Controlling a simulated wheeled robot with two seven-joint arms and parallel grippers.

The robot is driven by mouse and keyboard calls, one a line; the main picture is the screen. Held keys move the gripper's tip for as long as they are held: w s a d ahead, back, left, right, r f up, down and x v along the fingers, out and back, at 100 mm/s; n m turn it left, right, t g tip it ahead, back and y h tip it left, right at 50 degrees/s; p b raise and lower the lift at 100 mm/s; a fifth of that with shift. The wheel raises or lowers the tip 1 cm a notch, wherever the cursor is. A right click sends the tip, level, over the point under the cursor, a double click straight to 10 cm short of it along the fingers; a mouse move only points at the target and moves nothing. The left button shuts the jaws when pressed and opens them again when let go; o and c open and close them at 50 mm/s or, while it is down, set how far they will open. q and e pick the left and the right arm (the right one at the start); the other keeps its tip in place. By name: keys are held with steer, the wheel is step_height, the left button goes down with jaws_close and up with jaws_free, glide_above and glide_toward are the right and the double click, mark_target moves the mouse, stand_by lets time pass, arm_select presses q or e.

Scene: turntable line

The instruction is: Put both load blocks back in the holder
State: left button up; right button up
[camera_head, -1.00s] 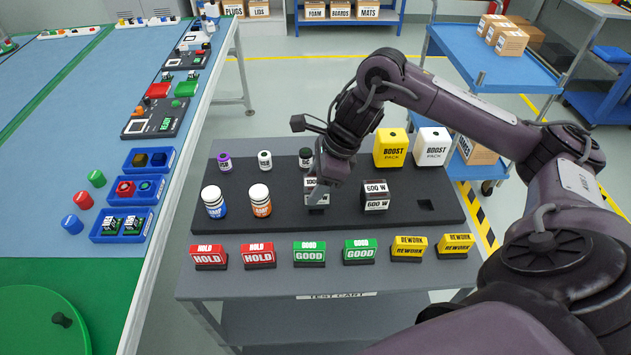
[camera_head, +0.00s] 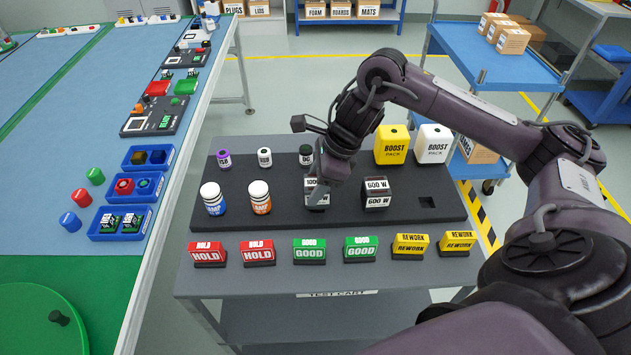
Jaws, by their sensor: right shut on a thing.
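My right gripper (camera_head: 316,176) reaches down from the right and is shut on a dark load block with white labels (camera_head: 318,200), whose label starts with "100". The block is upright at the middle of the black holder (camera_head: 285,217); my gripper hides part of it, and I cannot tell whether it is fully seated. The other load block, marked "600 W" (camera_head: 376,193), stands upright in the holder just to the right, apart from my gripper. An empty square recess (camera_head: 427,203) shows at the holder's right end. My left gripper is not in view.
Two bottles (camera_head: 260,197) and several small jars (camera_head: 264,157) stand left of the gripper. Yellow (camera_head: 392,146) and white (camera_head: 432,145) boost packs stand behind. HOLD, GOOD (camera_head: 309,252) and REWORK blocks line the cart's front. The blue line (camera_head: 60,150) is at left.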

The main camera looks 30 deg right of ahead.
steer(key=shift+f+b, duration=0.65)
steer(key=shift+f, duration=0.05)
steer(key=o, duration=1.4)
steer(key=shift+d+r, duration=0.15)
steer(key=shift+r, duration=0.2)
steer(key=p+v, duration=0.1)
steer(key=v, duration=0.6)
steer(key=shift+s+r+p, duration=0.1)
steer(key=shift+s+p, duration=0.05)
steer(key=shift+p, duration=0.15)
